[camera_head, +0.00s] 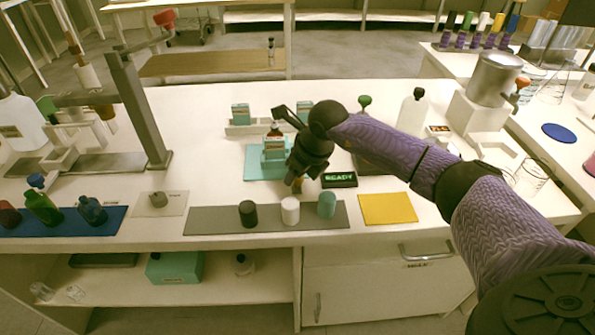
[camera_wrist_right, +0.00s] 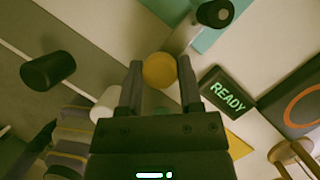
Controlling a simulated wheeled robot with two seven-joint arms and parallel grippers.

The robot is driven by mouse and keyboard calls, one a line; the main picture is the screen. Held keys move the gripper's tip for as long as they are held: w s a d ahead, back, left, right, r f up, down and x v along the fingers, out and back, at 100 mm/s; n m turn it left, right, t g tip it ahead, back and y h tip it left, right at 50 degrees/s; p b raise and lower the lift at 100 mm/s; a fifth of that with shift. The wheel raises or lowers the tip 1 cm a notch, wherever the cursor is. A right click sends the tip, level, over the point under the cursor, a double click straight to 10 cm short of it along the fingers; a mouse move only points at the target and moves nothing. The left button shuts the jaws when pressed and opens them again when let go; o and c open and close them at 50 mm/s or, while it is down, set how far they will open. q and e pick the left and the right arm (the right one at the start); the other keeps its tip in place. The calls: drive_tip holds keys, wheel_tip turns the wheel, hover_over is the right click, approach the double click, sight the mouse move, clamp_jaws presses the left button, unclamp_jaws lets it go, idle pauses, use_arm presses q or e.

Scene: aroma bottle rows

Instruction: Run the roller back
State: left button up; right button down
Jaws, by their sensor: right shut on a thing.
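My right gripper (camera_wrist_right: 160,88) is shut on a round yellow-orange piece (camera_wrist_right: 159,70), seen end-on between the fingers in the wrist view. In the head view the gripper (camera_head: 298,182) hangs over the table behind the grey mat (camera_head: 225,219), just left of the READY display (camera_head: 339,180). Black (camera_head: 248,213), white (camera_head: 290,210) and teal (camera_head: 327,204) cylinders stand on the grey mat. The black (camera_wrist_right: 48,70) and white (camera_wrist_right: 105,103) ones also show in the wrist view. I cannot tell which piece is the roller. My left gripper is out of view.
A teal mat (camera_head: 255,168) with a small teal-labelled bottle (camera_head: 274,149) lies behind the gripper. A yellow mat (camera_head: 387,208) is bare at the right. Dark bottles (camera_head: 44,207) stand on a blue mat at the left, near a metal stand (camera_head: 139,110).

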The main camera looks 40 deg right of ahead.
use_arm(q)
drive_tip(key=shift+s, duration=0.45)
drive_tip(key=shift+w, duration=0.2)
use_arm(e)
drive_tip(key=w+a, duration=0.1)
drive_tip(key=a, duration=0.1)
drive_tip(key=w+a, duration=0.2)
drive_tip(key=a, duration=0.1)
drive_tip(key=w+a+b, duration=0.1)
drive_tip(key=a, duration=0.1)
drive_tip(key=shift+w+a, duration=0.3)
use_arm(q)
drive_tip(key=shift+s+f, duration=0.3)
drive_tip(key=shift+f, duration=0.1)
use_arm(e)
drive_tip(key=c, duration=0.6)
unclamp_jaws()
drive_tip(key=o, duration=0.4)
drive_tip(key=shift+w+a, duration=0.1)
drive_tip(key=shift+c, duration=0.2)
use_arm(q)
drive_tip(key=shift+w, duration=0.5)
